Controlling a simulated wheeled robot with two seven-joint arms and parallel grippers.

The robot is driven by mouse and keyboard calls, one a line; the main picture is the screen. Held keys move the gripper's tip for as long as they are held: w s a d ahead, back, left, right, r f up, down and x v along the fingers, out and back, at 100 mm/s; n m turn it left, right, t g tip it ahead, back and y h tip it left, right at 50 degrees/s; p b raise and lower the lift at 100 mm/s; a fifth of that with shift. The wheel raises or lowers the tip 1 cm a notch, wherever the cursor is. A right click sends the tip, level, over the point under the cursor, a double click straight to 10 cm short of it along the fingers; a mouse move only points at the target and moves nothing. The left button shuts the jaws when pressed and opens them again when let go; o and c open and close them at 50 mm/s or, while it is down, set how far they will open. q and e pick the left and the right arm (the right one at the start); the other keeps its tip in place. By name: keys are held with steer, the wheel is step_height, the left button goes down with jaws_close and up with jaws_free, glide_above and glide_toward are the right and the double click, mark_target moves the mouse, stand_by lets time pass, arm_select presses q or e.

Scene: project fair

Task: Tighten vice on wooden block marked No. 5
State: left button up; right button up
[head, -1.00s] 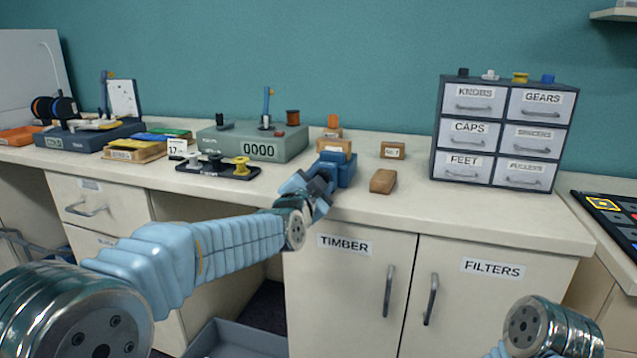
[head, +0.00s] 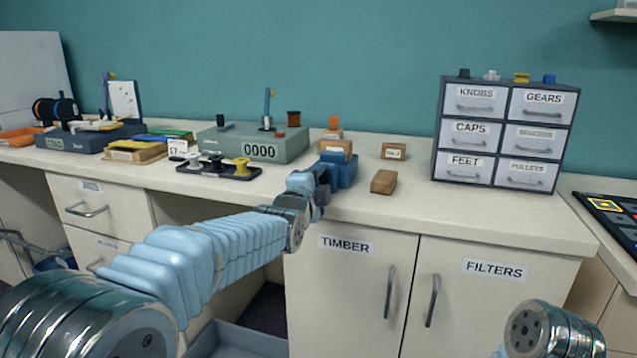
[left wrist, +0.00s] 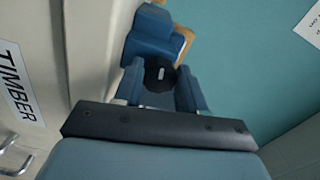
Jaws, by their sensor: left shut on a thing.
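The blue vice (head: 345,172) stands at the front edge of the bench above the TIMBER door. A wooden block (head: 335,147) sits in its top; its label is too small to read. My left gripper (head: 322,182) is at the vice's front. In the left wrist view my left gripper (left wrist: 161,84) has its fingers on either side of a dark round knob (left wrist: 160,72) with a pale mark. Beyond it are the vice body (left wrist: 150,38) and the tan block's edge (left wrist: 184,40). My right gripper is out of view.
A loose brown block (head: 384,181) lies right of the vice, with a labelled block (head: 393,151) behind it. A grey box reading 0000 (head: 262,150) and a black tray (head: 217,170) stand left. A drawer cabinet (head: 505,133) is at right.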

arm_select(q)
steer(key=shift+f, duration=0.2)
steer(key=o, duration=1)
steer(key=shift+r, duration=0.1)
steer(key=shift+o, duration=0.2)
steer(key=shift+s, duration=0.1)
steer(key=shift+s+a, duration=0.1)
steer(key=shift+s, duration=0.25)
steer(key=v, duration=1.3)
steer(key=shift+p, duration=0.45)
steer(key=shift+w+a, duration=0.1)
